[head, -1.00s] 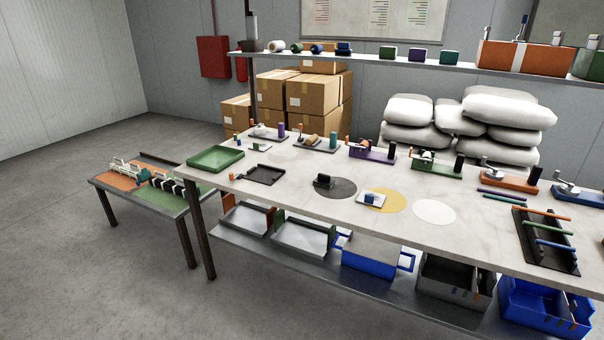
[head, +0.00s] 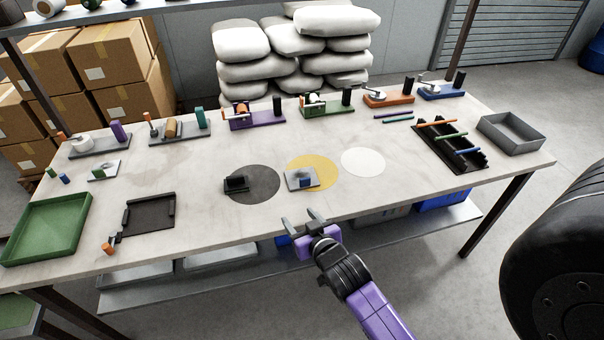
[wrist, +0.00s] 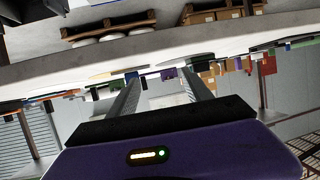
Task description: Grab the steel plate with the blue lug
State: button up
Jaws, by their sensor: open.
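The steel plate with the blue lug (head: 292,181) lies on the yellow disc (head: 323,168) near the middle of the table. It is a small light-grey plate with a blue block standing on it. My gripper (head: 303,219) is open and empty, at the table's front edge, in front of the plate and apart from it. The wrist view looks across the table with the picture upside down; both fingers (wrist: 160,88) stand apart there with nothing held between them. I cannot clearly pick out the plate in that view.
A dark plate with a black block (head: 236,185) lies by the dark grey disc (head: 262,190), left of the steel plate. A white disc (head: 363,162) is bare. Another light plate (head: 104,171) lies at the left. A black rack with rods (head: 455,150) stands right.

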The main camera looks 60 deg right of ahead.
jog(key=m+g+h, duration=0.2)
send_near(305, 178)
jog(key=x, duration=0.3)
jog(key=shift+p, duration=0.4)
jog(key=shift+y, duration=0.3)
jog(key=shift+p+x, duration=0.7)
jog(key=shift+x, duration=3)
jog(key=shift+d+r, duration=0.1)
jog(key=shift+c, duration=0.2)
jog(key=shift+r, duration=0.1)
grip_shut()
